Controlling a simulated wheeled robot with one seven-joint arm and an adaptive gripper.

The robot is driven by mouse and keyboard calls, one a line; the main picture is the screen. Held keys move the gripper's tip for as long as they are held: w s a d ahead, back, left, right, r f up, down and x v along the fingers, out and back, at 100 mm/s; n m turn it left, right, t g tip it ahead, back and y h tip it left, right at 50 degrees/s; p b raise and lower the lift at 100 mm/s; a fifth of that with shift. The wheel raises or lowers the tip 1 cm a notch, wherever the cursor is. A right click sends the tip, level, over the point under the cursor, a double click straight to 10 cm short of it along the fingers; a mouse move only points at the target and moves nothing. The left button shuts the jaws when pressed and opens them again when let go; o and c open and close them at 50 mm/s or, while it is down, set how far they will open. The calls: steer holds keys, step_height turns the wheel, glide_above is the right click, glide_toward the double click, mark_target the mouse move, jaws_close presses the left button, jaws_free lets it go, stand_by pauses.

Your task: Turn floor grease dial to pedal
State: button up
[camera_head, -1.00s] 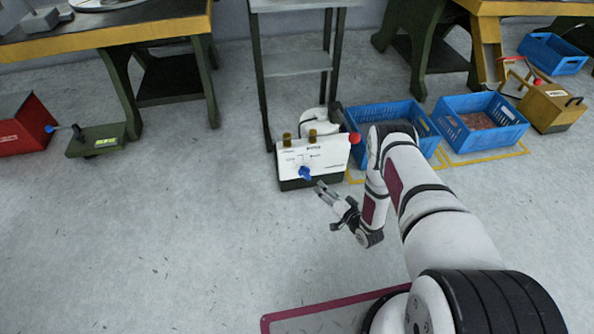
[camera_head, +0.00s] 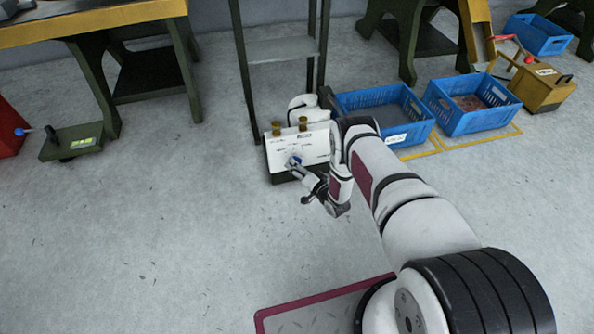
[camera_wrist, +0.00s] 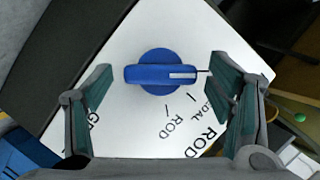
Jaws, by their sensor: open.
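The floor grease box is a white panel (camera_head: 312,147) on a dark base, standing on the floor near the middle of the head view. Its blue dial (camera_wrist: 160,60) fills the centre of the wrist view; in the head view the dial (camera_head: 295,160) is partly covered by my fingers. The dial's white pointer line points right, toward a black tick beside the right finger. Printed labels include ROD and a partly hidden PEDAL (camera_wrist: 215,108). My gripper (camera_wrist: 160,75) is open, with one finger on each side of the dial and gaps between; it also shows in the head view (camera_head: 295,170).
Two brass-coloured knobs (camera_head: 303,124) stand on top of the box. Blue crates (camera_head: 410,133) sit to its right, and a dark metal shelf (camera_head: 283,50) stands behind. A green foot pedal unit (camera_head: 72,148) is at left. The floor at front left is clear.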

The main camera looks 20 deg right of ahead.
steer(key=shift+x, duration=0.85)
steer(key=c, duration=1.2)
steer(key=shift+o, duration=0.2)
